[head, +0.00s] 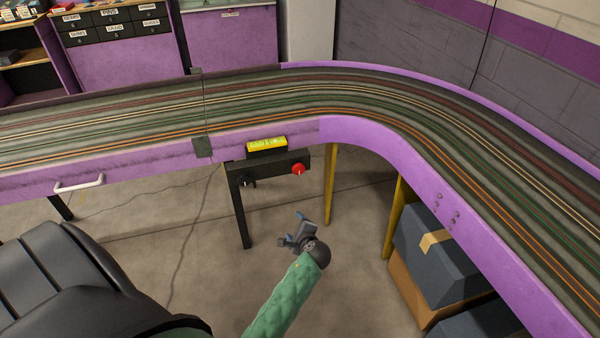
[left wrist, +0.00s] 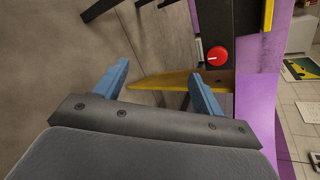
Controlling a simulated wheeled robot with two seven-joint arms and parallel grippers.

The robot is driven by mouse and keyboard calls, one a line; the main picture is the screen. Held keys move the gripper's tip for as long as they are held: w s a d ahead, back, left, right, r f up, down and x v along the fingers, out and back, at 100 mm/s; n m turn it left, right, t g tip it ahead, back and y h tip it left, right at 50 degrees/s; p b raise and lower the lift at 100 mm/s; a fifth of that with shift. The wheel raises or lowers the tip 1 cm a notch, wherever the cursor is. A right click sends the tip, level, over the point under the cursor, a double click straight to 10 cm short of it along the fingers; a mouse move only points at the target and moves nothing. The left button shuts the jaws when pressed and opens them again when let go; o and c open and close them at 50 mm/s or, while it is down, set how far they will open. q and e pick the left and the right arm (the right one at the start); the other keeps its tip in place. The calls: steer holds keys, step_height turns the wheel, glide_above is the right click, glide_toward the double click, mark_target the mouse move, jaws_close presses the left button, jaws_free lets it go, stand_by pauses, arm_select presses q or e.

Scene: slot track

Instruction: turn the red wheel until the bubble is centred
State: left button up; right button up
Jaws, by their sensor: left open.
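The red wheel (head: 298,169) is a small round knob with a white mark, on the right part of a dark bracket (head: 270,165) under the track's edge. A yellow level (head: 266,144) lies on top of the bracket; its bubble is too small to make out. My left gripper (head: 290,230) is open and empty, below the wheel and apart from it. In the left wrist view, the red wheel (left wrist: 217,56) is beyond the right-hand finger, outside the gap between the blue fingers (left wrist: 158,72). My right gripper is not in view.
A black knob (head: 247,181) sits on the bracket left of the wheel. The purple-edged slot track (head: 355,128) curves above and to the right. A yellow leg (head: 331,185) stands close right of the wheel. Boxes (head: 438,258) are at the lower right.

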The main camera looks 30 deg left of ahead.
arm_select(q)
steer(key=w+a+r+m+t+y, duration=0.1)
steer(key=w+a+m, duration=0.25)
steer(key=w, duration=0.25)
steer(key=w+a+r+m+t+y, duration=0.1)
steer(key=w+a+r+m+y, duration=0.1)
steer(key=w+m, duration=0.3)
steer(key=m+t, duration=0.2)
steer(key=m, duration=0.2)
glide_toward(299, 170)
steer(key=x, duration=0.8)
steer(key=shift+w+r, duration=0.1)
steer(key=shift+r, duration=0.1)
steer(key=shift+w+a, duration=0.4)
steer(key=shift+a, duration=0.1)
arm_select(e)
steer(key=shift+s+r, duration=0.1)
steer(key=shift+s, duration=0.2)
arm_select(q)
steer(key=shift+c, duration=0.2)
steer(key=c, duration=0.9)
steer(key=shift+f+n, duration=0.1)
steer(key=shift+n, duration=0.15)
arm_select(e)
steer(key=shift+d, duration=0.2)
